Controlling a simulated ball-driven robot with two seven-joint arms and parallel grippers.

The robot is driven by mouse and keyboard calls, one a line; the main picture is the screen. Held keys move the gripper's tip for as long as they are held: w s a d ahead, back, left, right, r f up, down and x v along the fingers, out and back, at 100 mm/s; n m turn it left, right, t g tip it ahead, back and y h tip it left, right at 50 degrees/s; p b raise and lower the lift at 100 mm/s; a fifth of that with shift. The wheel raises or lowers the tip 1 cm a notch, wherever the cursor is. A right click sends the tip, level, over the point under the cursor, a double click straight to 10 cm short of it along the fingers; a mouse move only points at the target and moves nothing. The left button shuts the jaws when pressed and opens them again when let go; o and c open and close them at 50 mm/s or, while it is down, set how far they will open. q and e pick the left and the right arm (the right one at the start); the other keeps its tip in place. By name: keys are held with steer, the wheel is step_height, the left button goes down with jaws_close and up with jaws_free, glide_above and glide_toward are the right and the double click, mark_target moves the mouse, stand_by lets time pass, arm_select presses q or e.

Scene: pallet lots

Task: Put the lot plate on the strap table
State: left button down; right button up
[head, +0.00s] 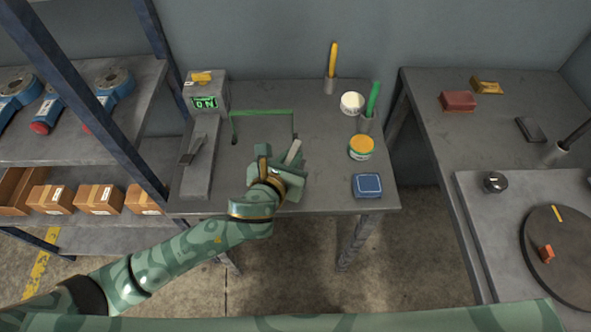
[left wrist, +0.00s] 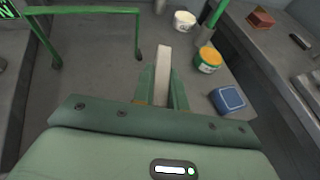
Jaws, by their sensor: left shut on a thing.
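My left gripper (head: 276,163) is over the front middle part of a grey table with a green arch, which looks like the strap table (head: 325,130). It is shut on a pale, narrow flat piece (head: 293,151), seemingly the lot plate. In the left wrist view the piece (left wrist: 161,66) stands out between the green fingers (left wrist: 160,92), seen nearly edge-on. The gripper hides part of the tabletop below, so I cannot tell whether the plate touches it. My right gripper is not in view.
The green arch (head: 262,112) stands behind the gripper, with a display unit (head: 207,98) to its left. A blue box (head: 367,186), an orange-green tub (head: 361,147) and a white tub (head: 352,103) stand right. Shelves flank left; another table (head: 425,90) stands right.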

arm_select(q)
steer(key=shift+w+d+f, duration=0.2)
steer(key=shift+d+f, duration=0.2)
steer(key=shift+f, duration=0.15)
steer(key=f, duration=0.1)
steer(key=f+b, duration=0.2)
steer(key=shift+w+d+f, duration=0.1)
steer(key=shift+d+f, duration=0.15)
steer(key=shift+f, duration=0.1)
steer(key=shift+r, duration=0.1)
steer(key=c, duration=1.8)
jaws_free()
steer(key=shift+f, duration=0.2)
steer(key=o, duration=0.4)
